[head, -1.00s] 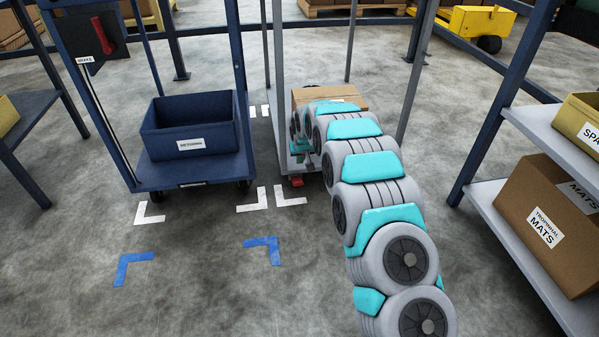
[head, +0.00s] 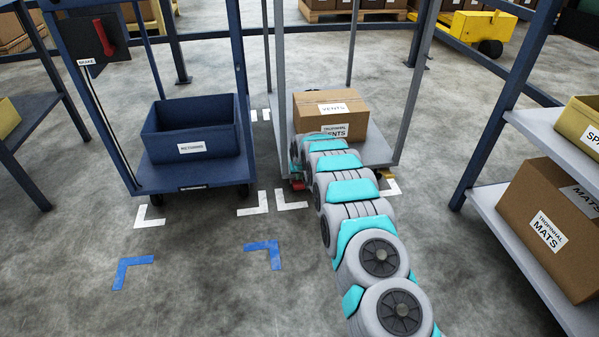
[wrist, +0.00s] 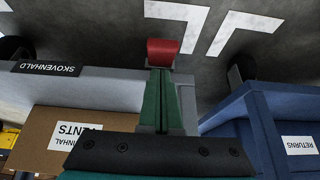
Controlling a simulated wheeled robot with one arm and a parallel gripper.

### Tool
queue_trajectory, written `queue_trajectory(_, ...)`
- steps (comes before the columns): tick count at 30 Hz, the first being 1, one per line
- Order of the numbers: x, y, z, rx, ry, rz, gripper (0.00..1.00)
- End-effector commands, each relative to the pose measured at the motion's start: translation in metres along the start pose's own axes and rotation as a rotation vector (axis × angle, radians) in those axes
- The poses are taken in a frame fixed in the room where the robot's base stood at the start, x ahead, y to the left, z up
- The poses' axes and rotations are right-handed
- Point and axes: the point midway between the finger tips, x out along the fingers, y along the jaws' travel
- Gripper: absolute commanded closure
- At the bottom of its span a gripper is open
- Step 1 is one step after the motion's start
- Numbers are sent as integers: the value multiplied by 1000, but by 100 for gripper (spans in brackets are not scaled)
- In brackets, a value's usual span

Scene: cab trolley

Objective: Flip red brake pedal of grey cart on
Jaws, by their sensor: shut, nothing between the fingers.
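The grey cart (head: 380,150) stands behind my arm in the head view, carrying a cardboard box (head: 345,108). Its red brake pedal (head: 298,186) is low at the cart's front left corner, partly covered by my arm's end. In the wrist view, which is upside down, the red pedal (wrist: 163,48) shows in the upper middle, beyond my fingertips. My gripper (wrist: 161,72) is shut and empty, its green fingers lined up with the pedal. The tips appear at or very near the pedal; I cannot tell whether they touch. The fingers are not clear in the head view.
A blue trolley (head: 190,175) with a blue bin (head: 190,130) stands close on the left, with a red lever (head: 106,37) on its upright. A shelf rack (head: 500,210) is at the right. Floor in front is open, with white and blue corner marks.

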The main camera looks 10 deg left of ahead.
Motion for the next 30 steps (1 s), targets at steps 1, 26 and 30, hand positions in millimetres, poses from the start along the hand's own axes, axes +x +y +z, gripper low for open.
queue_trajectory(1, 5, 0, 6, 0, -4, 0, 100)
queue_trajectory(26, 17, 0, 18, 1, 9, 0, 100)
queue_trajectory(30, 17, 0, 20, 1, 29, -1, 100)
